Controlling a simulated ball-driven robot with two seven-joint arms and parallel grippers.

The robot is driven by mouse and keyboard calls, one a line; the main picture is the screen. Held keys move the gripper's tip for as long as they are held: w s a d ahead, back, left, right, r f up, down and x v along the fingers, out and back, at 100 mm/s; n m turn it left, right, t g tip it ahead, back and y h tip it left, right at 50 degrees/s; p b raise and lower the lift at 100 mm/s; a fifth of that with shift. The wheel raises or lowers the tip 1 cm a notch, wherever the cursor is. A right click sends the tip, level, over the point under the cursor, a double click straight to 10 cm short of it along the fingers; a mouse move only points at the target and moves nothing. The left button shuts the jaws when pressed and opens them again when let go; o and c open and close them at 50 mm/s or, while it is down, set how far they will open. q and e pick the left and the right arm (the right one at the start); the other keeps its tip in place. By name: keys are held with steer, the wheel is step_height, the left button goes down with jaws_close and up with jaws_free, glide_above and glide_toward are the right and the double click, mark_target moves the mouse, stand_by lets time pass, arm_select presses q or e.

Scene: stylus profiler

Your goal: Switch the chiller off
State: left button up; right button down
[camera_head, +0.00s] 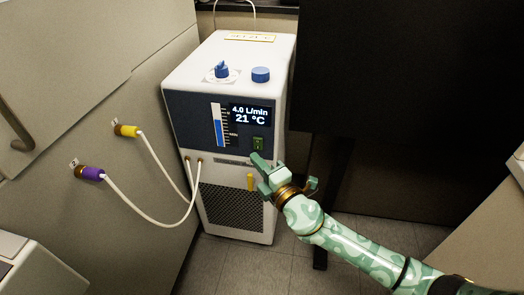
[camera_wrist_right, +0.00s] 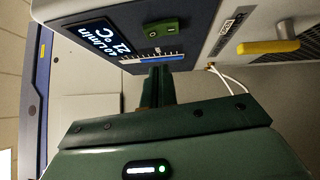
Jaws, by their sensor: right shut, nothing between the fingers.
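The chiller (camera_head: 185,75) is a white cabinet with a dark blue front panel, standing on the floor. Its display (camera_head: 250,115) is lit and reads 4.0 L/min and 21 °C. Below the display is a green rocker switch (camera_head: 258,143); it also shows in the right wrist view (camera_wrist_right: 161,33), with markings on its two halves. My right gripper (camera_head: 257,158) is shut and empty, its fingertips just below the switch in the head view. The fingers (camera_wrist_right: 155,82) point at the panel beside the switch in the wrist view; I cannot tell whether they touch it. My left gripper is out of view.
Blue knobs (camera_head: 222,70) (camera_head: 261,74) sit on the chiller's top. A yellow handle (camera_head: 250,182) is low on its front. White hoses (camera_head: 165,222) run from its left ports to yellow (camera_head: 126,131) and purple (camera_head: 90,173) wall fittings. A dark panel (camera_head: 400,70) stands at right.

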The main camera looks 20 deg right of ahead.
mark_target(256, 141)
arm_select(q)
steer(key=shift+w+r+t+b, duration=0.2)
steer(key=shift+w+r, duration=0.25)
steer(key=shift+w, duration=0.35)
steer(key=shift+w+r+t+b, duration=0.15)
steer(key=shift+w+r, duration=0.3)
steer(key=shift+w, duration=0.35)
arm_select(e)
steer(key=shift+w+d+r, duration=0.1)
steer(key=shift+w+d, duration=0.5)
steer(key=shift+w, duration=0.2)
steer(key=shift+w+d+r, duration=0.1)
steer(key=shift+w+d, duration=0.45)
steer(key=shift+w, duration=0.25)
steer(key=shift+r, duration=0.1)
steer(key=shift+w+d+r+p, duration=0.15)
steer(key=shift+d+r+p, duration=0.1)
steer(key=shift+p, duration=0.45)
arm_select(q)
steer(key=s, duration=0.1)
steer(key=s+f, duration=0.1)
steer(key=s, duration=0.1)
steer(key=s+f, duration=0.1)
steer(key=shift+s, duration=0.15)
arm_select(e)
steer(key=shift+f, duration=0.15)
